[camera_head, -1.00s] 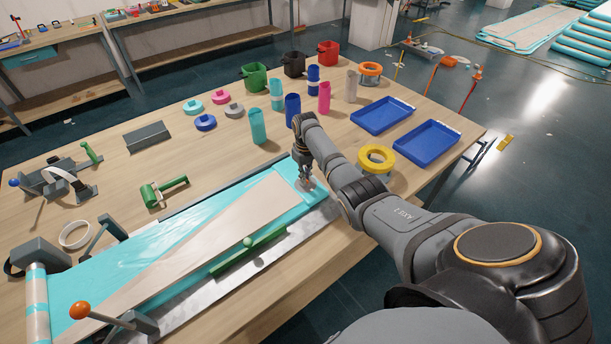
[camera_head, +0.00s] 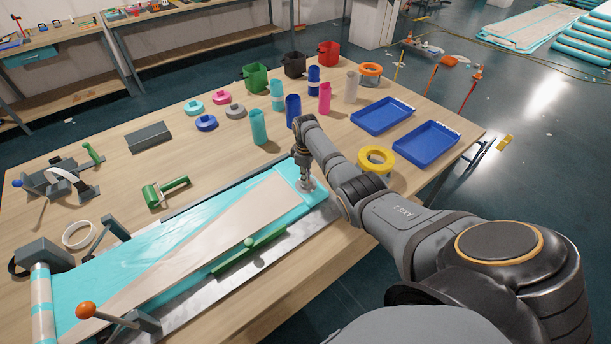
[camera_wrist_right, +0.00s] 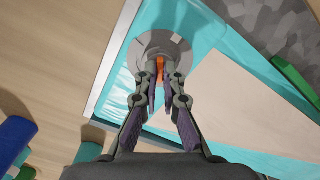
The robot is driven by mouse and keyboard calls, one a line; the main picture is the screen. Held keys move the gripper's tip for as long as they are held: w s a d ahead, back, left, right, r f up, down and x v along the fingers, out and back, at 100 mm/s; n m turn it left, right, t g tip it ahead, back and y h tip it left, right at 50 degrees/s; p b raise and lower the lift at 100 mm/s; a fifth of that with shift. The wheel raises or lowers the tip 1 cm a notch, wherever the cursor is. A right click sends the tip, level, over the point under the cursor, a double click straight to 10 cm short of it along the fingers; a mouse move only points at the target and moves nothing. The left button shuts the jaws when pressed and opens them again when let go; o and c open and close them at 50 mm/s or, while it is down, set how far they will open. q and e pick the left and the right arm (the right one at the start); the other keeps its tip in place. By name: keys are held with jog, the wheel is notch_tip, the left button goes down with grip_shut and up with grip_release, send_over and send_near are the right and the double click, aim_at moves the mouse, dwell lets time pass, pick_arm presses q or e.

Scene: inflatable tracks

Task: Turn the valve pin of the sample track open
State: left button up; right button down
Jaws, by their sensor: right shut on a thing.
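The sample track (camera_head: 185,245) lies flat on the workbench, turquoise with a beige strip along it. A round grey valve disc (camera_wrist_right: 138,62) sits at its far right end. The orange valve pin (camera_wrist_right: 160,68) stands at the disc's middle in the right wrist view. My right gripper (camera_wrist_right: 160,84) points down over the disc, with its two fingers shut on the pin. In the head view the right gripper (camera_head: 306,180) is small at the track's far end, and the pin cannot be made out there. My left gripper is not in view.
Upright cups, including a turquoise one (camera_head: 258,128), stand behind the gripper. A yellow ring (camera_head: 377,156) and blue trays (camera_head: 426,144) are to the right.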

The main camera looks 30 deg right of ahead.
jog(key=n, duration=0.6)
jog(key=shift+r, duration=0.15)
jog(key=n, duration=0.5)
jog(key=shift+w+d+n+p, duration=0.1)
jog(key=shift+n+p, duration=0.2)
jog(key=shift+n, duration=0.1)
jog(key=shift+r, duration=0.1)
jog(key=c, duration=1.5)
grip_release()
notch_tip(320, 180, up, 12)
